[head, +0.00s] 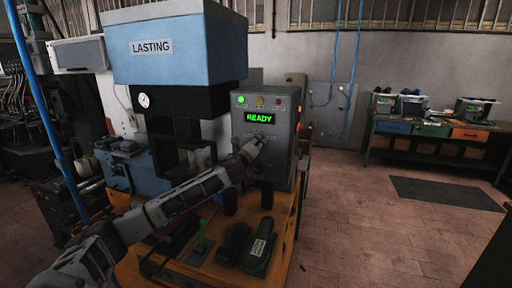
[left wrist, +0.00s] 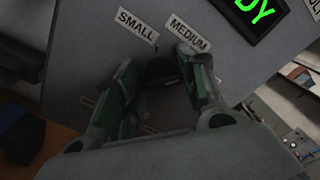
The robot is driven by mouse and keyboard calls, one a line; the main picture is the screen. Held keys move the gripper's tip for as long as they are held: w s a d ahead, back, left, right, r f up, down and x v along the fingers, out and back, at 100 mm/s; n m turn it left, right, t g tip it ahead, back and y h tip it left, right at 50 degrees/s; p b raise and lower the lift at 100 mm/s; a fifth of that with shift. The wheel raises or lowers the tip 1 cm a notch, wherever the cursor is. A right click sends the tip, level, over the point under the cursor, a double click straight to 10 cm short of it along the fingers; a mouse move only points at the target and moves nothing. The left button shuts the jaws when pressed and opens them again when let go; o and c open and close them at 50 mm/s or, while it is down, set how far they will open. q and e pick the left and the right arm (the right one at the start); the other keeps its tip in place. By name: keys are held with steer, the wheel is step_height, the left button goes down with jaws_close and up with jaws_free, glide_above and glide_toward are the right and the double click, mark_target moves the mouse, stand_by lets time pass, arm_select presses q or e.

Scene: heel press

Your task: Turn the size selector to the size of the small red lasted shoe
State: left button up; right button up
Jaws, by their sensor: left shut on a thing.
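The size selector (left wrist: 158,69) is a dark knob on the grey control panel, mostly hidden between the fingers of my left gripper. In the left wrist view the plate SMALL (left wrist: 137,25) is above and left of it, and the plate MEDIUM (left wrist: 188,34) above and right. I cannot read the knob's pointer. My left gripper (head: 257,144) reaches the panel below the green READY display (head: 259,118); its fingers (left wrist: 157,60) are closed around the knob. I cannot make out a small red shoe in either view. My right gripper is out of view.
The blue LASTING press (head: 178,48) stands left of the control box (head: 288,150), on an orange-brown bench (head: 283,236). Dark pedal-like objects (head: 259,253) lie on it. Floor between is clear, with a dark mat (head: 445,192).

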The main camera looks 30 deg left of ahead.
arm_select(q)
steer(key=shift+f+n+b, duration=0.15)
steer(key=shift+n+b, duration=0.25)
steer(key=shift+n, duration=2.4)
steer(key=shift+f+n+b, duration=0.15)
steer(key=shift+n+b, duration=0.3)
steer(key=shift+n, duration=2.35)
steer(key=shift+f+n+b, duration=0.15)
steer(key=shift+n+b, duration=0.25)
steer(key=shift+n, duration=2.4)
steer(key=o, duration=1)
steer(key=shift+o, duration=0.2)
steer(key=shift+s+r, duration=0.1)
steer(key=v, duration=1.2)
